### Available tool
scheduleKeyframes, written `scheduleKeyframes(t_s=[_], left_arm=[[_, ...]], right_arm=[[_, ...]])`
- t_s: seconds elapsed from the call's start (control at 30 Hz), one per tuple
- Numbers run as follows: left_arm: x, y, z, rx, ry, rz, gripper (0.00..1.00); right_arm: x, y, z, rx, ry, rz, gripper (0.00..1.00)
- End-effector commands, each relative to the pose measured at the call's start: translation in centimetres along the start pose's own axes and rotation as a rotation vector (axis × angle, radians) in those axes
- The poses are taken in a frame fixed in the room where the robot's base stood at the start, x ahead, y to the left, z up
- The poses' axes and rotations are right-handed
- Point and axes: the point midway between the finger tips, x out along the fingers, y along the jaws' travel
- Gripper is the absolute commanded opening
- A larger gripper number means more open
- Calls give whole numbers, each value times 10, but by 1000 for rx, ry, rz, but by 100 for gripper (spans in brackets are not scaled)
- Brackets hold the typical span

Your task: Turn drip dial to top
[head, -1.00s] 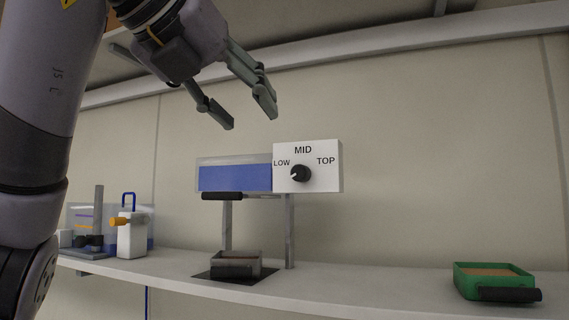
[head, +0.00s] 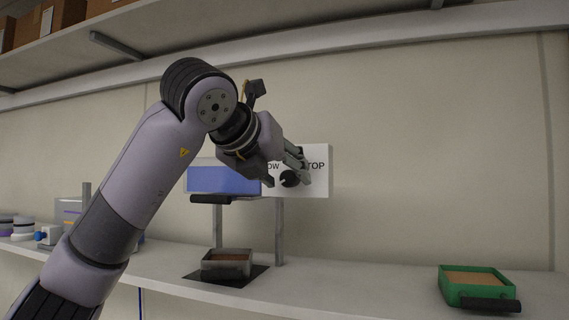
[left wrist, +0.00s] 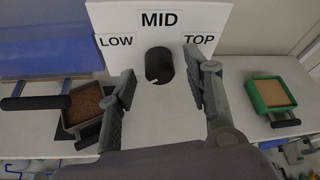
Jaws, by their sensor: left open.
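The drip dial is a black round knob (head: 288,180) on a white panel (head: 321,187) marked LOW, MID and TOP. In the left wrist view the dial (left wrist: 159,65) sits below MID, between LOW and TOP. A small white mark shows on its lower left edge there; its exact setting is hard to read. My left gripper (head: 284,176) is in front of the panel and partly covers the labels in the head view. In the left wrist view its open fingers (left wrist: 160,63) are on either side of the dial, apart from it. My right gripper is out of view.
A blue tank (head: 222,180) adjoins the panel's left side. Below is a grey tray of soil (head: 228,265) on a dark mat. A green tray (head: 476,286) stands at the shelf's right. The shelf between the trays is clear.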

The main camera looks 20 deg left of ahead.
Motion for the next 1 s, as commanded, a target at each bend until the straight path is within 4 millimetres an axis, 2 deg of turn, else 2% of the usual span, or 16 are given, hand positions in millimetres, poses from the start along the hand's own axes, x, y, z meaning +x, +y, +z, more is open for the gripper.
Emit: scheduleKeyframes(t_s=[0.13, 0.4, 1.0], left_arm=[[7, 0, 0, 0, -1, 0, 46], [8, 0, 0, 0, -1, 0, 44], [8, 0, 0, 0, -1, 0, 4]], right_arm=[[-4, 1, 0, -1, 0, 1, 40], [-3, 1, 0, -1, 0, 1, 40], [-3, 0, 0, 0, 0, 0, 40]])
